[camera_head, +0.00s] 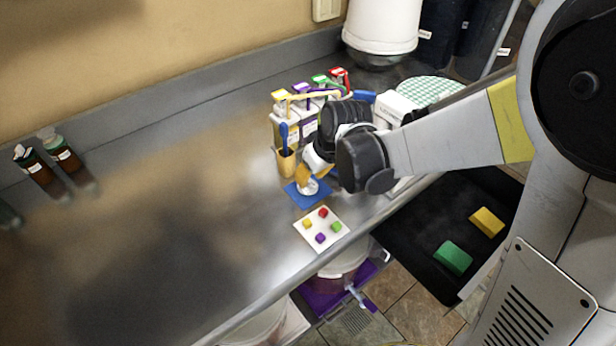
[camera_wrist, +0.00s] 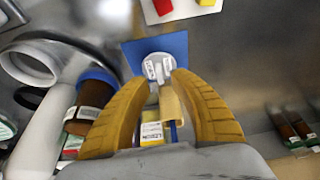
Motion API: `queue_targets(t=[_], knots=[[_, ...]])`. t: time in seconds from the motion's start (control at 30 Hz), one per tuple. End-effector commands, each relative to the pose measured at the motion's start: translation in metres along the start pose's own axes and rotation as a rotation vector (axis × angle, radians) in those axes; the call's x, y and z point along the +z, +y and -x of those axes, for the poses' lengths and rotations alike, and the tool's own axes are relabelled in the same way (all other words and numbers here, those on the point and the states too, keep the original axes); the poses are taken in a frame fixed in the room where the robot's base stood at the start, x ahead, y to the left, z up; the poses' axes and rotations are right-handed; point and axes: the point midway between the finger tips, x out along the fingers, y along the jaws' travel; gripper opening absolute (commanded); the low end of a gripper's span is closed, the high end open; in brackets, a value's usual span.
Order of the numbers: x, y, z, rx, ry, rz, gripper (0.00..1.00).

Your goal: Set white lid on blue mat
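The white lid (camera_head: 309,187) is a small round disc that appears to lie flat on the blue mat (camera_head: 295,199), near its middle. In the wrist view the lid (camera_wrist: 158,62) shows with pale labels on top, over the near part of the blue mat (camera_wrist: 180,46). My gripper (camera_head: 303,176) points down close above the lid. In the wrist view the orange fingers of my gripper (camera_wrist: 160,80) stand apart, with the lid just beyond and between their tips. I cannot tell whether the tips touch the lid.
A white card (camera_head: 309,239) with coloured cubes lies in front of the mat. A wooden cup (camera_head: 286,162) with a blue-handled tool and several labelled cartons (camera_head: 296,130) stand close behind my gripper.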

Motion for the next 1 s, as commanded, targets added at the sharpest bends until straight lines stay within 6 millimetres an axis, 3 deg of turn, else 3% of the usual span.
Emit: queue_targets(t=[0.03, 0.2, 0.4, 1.0], knots=[[-0.001, 0.0, 0.017, 0.0, 0.0, -0.001, 0.27], [-0.001, 0.0, 0.056, 0.0, 0.0, 0.0, 0.27], [-0.001, 0.0, 0.086, 0.0, 0.0, 0.0, 0.27], [0.0, 0.0, 0.093, 0.0, 0.0, 0.001, 0.27]])
